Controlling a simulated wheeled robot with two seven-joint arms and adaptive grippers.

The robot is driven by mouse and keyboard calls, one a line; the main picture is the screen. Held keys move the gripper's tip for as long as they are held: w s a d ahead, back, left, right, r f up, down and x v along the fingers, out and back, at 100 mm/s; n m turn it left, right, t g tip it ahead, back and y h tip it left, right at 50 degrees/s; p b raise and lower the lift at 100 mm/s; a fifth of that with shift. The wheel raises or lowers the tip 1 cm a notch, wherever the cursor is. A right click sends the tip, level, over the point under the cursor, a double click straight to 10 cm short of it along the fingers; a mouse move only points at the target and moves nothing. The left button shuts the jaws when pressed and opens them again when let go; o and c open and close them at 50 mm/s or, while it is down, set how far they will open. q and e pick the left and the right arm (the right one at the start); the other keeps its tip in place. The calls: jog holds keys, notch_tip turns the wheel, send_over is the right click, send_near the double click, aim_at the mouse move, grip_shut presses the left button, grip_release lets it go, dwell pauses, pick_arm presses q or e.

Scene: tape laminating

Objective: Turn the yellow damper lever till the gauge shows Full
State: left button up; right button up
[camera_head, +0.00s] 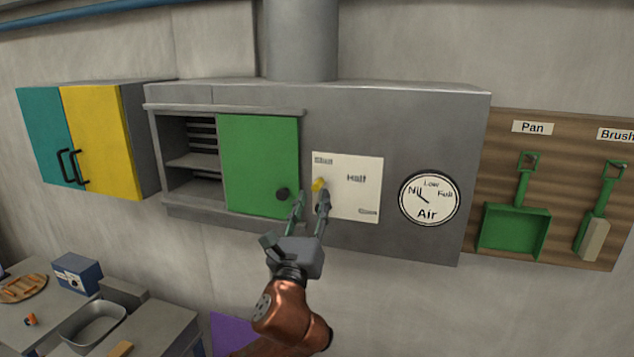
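The yellow damper lever (318,184) is a small knob on a white plate (352,203) on the grey cabinet front. The plate carries printed marks, one reading Half. The round Air gauge (429,199) is to the right, marked Nil, Low and Full; its needle points up-left, near Nil. My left gripper (311,197) is raised at the plate's left edge, its two fingers apart. The right fingertip is at the lever and partly covers it; I cannot tell whether they touch. The left finger is in front of the green door's edge. My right gripper is out of view.
A green sliding door (258,165) with a dark knob (282,194) stands left of the plate, beside open shelves (192,161). A teal and yellow cupboard (100,140) hangs at left. A green pan (513,229) and brush (596,230) hang on a board at right.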

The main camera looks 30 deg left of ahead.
aim_at(318, 186)
pick_arm(q)
jog(key=shift+p+x, duration=0.5)
jog(key=shift+x, duration=2.2)
jog(key=shift+c, duration=0.5)
jog(key=shift+f, duration=0.1)
grip_shut()
